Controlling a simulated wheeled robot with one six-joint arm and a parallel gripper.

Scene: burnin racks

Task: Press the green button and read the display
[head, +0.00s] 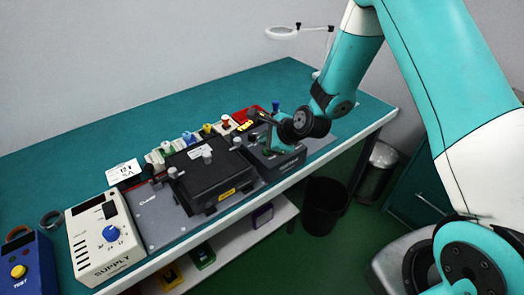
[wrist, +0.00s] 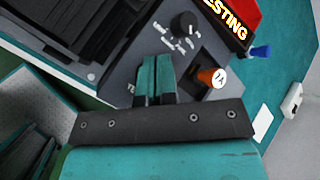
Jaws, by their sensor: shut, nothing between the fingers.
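My gripper (wrist: 156,62) is shut and empty, its two teal fingertips together over the dark control box (wrist: 135,62) in the wrist view. In the head view my gripper (head: 270,146) is low over the same control box (head: 285,163) at the right end of the bench. I cannot tell whether the tips touch its top. No green button shows clearly; the fingers cover part of the box top beside partly hidden lettering. A dark window that may be a display (head: 110,209) is on the cream supply unit (head: 98,240) at the left.
The box has a black knob (wrist: 184,25) and an orange post (wrist: 206,76). A red "TESTING" sign (wrist: 232,18) stands behind. A black lidded fixture (head: 212,175) is left of the box. A blue TEST box (head: 35,262) with a yellow button sits far left.

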